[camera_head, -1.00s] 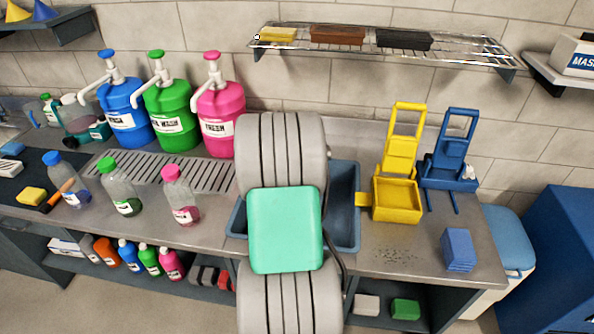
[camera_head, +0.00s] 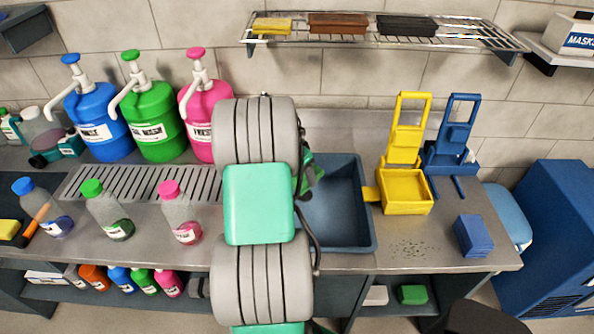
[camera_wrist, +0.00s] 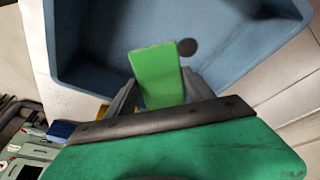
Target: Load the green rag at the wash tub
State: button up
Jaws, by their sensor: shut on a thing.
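The green rag (camera_wrist: 157,72) shows in the wrist view as a flat light-green piece between the two grey fingers. My gripper (camera_wrist: 160,92) is shut on it and holds it over the blue wash tub (camera_wrist: 100,65). A dark round drain (camera_wrist: 187,47) shows in the tub beside the rag's far end. How high the rag is above the tub floor I cannot tell. In the head view the wash tub (camera_head: 345,225) is set in the counter, its left part hidden behind my arm. The rag and fingers cannot be made out clearly there.
A yellow wringer (camera_head: 404,190) and a blue wringer (camera_head: 450,155) stand right of the tub. Blue folded cloths (camera_head: 473,236) lie on the counter's right. Small bottles (camera_head: 183,222) and a pink pump jug (camera_head: 205,110) stand left. A wire shelf (camera_head: 450,42) hangs above.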

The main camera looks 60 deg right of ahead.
notch_tip(320, 180, down, 11)
jog(key=b, duration=0.7)
jog(key=shift+f+b, duration=0.2)
jog(key=shift+b, duration=0.1)
jog(key=shift+r, duration=0.1)
